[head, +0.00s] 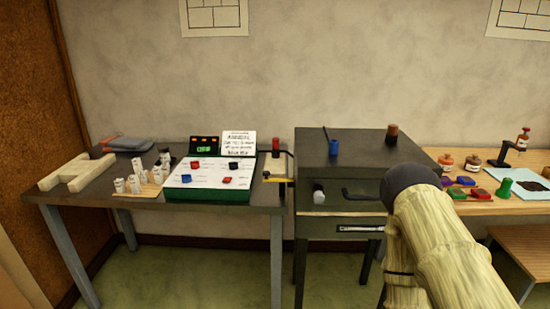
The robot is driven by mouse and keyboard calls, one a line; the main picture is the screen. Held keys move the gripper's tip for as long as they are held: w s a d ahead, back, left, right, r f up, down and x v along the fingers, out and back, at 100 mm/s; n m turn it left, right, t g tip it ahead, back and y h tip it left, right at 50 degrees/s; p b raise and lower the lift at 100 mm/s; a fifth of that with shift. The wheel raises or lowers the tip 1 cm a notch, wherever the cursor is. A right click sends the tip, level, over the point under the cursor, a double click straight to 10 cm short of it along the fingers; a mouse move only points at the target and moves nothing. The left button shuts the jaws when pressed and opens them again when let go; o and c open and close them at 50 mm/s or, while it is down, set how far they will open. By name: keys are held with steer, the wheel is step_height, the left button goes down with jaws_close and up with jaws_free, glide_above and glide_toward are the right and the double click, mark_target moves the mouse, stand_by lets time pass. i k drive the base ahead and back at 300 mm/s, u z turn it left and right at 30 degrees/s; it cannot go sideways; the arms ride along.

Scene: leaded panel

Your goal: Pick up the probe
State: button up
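No part in view can be named the probe for certain. A thin yellow and black piece (275,179) lies at the right edge of the left table, beside the white panel board, and may be it. A small meter with a green display (204,147) stands at the back of that board. My arm comes in from the lower right and ends in a dark rounded part. My gripper cannot be made out; the arm hides what lies behind it.
The left table (255,197) bears the white board (205,182), wooden pieces (75,172) and small white blocks. A dark cabinet (365,148) with a blue cup (333,147) stands in the middle. The right wooden table (480,206) holds bottles and coloured blocks. Green floor shows between the furniture.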

mark_target(275, 141)
steer(key=k, duration=0.75)
steer(key=u, duration=0.95)
steer(key=i, duration=1.25)
steer(key=z, duration=0.2)
